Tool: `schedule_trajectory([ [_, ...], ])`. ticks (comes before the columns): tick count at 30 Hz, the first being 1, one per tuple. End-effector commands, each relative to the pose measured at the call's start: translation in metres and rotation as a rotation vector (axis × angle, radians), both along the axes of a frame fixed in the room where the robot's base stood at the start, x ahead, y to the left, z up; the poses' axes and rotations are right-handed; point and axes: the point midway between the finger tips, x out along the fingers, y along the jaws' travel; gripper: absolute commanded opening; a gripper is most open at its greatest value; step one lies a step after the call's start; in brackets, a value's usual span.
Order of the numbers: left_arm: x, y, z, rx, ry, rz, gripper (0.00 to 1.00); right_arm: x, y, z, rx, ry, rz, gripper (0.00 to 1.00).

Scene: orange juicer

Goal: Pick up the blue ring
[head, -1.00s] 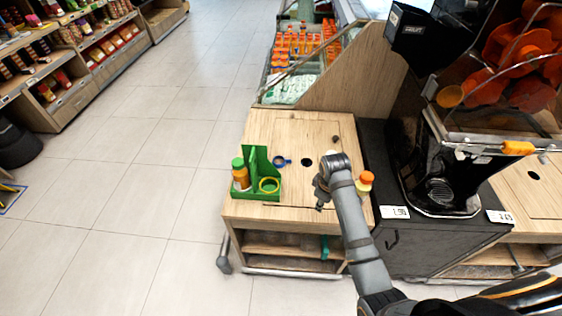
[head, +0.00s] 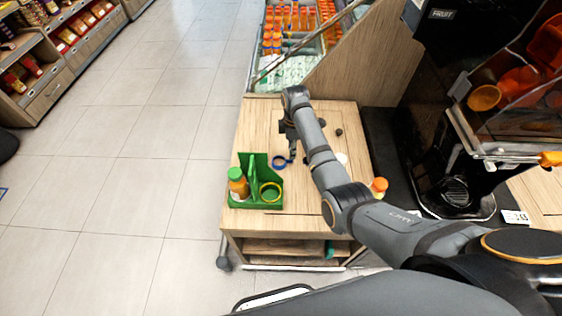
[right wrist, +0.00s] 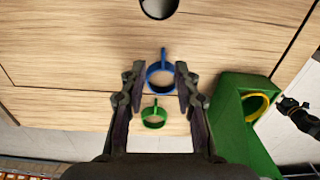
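The blue ring (head: 279,163) lies on the wooden tabletop, right of the green holder (head: 262,203). In the right wrist view the blue ring (right wrist: 160,89) has a short tab pointing up and sits between the fingertips. My right gripper (right wrist: 158,73) is open, one finger on each side of the ring; I cannot tell whether they touch it. In the head view the right gripper (head: 292,152) is just beside the ring, which it partly covers. A green ring (right wrist: 154,121) shows lower down between the fingers.
The green holder carries an orange bottle with a green cap (head: 238,184) and a yellow ring (head: 270,194). A bottle with an orange cap (head: 379,187) stands at the right. The black juicer (head: 455,150) stands to the right.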

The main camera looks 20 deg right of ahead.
Motion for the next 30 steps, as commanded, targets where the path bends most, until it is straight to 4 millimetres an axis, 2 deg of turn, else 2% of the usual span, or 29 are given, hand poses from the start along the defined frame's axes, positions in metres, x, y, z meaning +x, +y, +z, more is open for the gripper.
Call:
schedule_trajectory([
  [3,0.036,-0.001,0.003,-0.001,-0.054,-0.002,0.4,0.0,0.0,-0.002,0.0,0.0,-0.001,0.31],
  [7,0.057,-0.001,0.007,-0.001,-0.086,-0.002,0.4,-0.004,0.002,-0.02,0.0,0.003,0.0,0.31],
  [12,0.044,-0.001,0.004,-0.002,-0.065,-0.002,0.4,-0.005,0.003,-0.047,-0.001,0.001,-0.001,0.31],
  [16,0.028,-0.001,0.002,-0.001,-0.042,-0.001,0.4,-0.005,0.003,-0.053,0.0,-0.001,-0.001,0.31],
  [20,0.025,-0.001,0.002,-0.001,-0.037,-0.001,0.4,-0.005,0.003,-0.053,0.0,-0.001,-0.001,0.31],
  [22,0.025,-0.001,0.002,-0.002,-0.038,-0.001,0.4,-0.005,0.003,-0.053,0.0,-0.001,-0.001,0.26],
  [27,0.03,-0.001,0.003,-0.001,-0.045,-0.001,0.4,-0.005,0.003,-0.052,0.0,-0.001,-0.001,0.03],
  [30,0.035,-0.001,0.003,-0.002,-0.052,-0.001,0.4,-0.005,0.003,-0.052,0.0,-0.001,-0.001,0.0],
])
